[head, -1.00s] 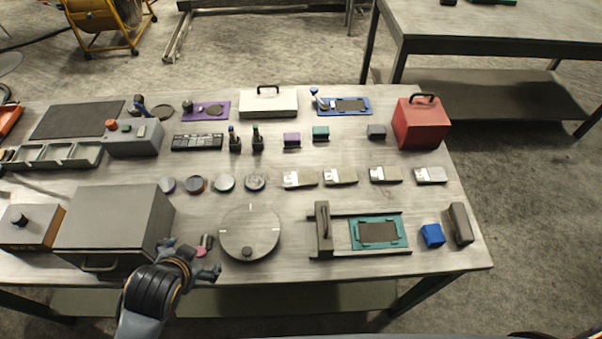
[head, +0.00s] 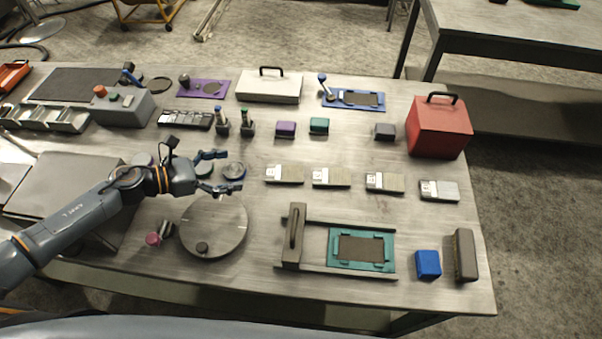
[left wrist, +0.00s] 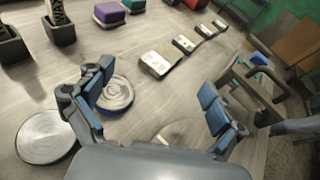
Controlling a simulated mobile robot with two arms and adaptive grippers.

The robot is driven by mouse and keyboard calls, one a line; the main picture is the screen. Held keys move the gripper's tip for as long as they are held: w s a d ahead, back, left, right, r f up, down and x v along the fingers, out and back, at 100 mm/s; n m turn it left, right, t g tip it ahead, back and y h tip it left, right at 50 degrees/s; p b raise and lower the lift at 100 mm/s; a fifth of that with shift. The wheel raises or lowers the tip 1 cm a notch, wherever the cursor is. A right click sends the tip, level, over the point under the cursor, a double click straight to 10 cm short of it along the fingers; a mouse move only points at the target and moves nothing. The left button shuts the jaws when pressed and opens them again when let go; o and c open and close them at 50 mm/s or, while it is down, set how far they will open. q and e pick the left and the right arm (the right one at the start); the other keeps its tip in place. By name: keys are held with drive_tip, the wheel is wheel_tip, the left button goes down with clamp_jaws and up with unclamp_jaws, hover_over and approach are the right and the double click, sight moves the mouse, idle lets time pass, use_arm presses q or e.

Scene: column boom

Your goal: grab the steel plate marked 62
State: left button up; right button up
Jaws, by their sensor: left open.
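Several steel plates with pale label ends lie in a row on the table: a leftmost plate (head: 284,174), a second plate (head: 331,177), a third plate (head: 384,182) and a rightmost plate (head: 439,190). Their numbers are too small to read, so I cannot tell which is 62. My left gripper (head: 226,172) is open and empty, left of the leftmost plate, with its fingers at either side of a round disc (head: 234,170) in the picture. In the left wrist view the nearest plate (left wrist: 158,63) lies ahead of the open fingers. My right gripper is not in view.
A round turntable (head: 213,226) is just below the gripper. A teal-framed fixture (head: 361,250) with a raised bar (head: 294,236) stands in front of the plates. Purple (head: 286,129) and green (head: 319,126) blocks sit behind them. A red box (head: 438,128) stands at the right.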

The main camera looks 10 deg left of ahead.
use_arm(q)
drive_tip(key=shift+s+a+f+m+g, duration=0.3)
drive_tip(key=shift+a+f+m+g, duration=0.2)
drive_tip(key=shift+m+g, duration=0.15)
drive_tip(key=shift+f+m, duration=0.15)
drive_tip(key=shift+m, duration=0.2)
approach(283, 171)
drive_tip(key=shift+p+x, duration=0.35)
drive_tip(key=shift+x, duration=0.65)
drive_tip(key=shift+w+d+f, duration=0.2)
drive_tip(key=shift+w+d, duration=0.1)
drive_tip(key=shift+d, duration=0.15)
drive_tip(key=x, duration=0.4)
drive_tip(key=shift+d, duration=0.25)
drive_tip(key=shift+w+d+f, duration=0.2)
drive_tip(key=shift+d, duration=0.05)
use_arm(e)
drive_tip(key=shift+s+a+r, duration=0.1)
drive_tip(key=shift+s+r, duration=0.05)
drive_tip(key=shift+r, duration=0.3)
use_arm(q)
drive_tip(key=shift+c, duration=0.5)
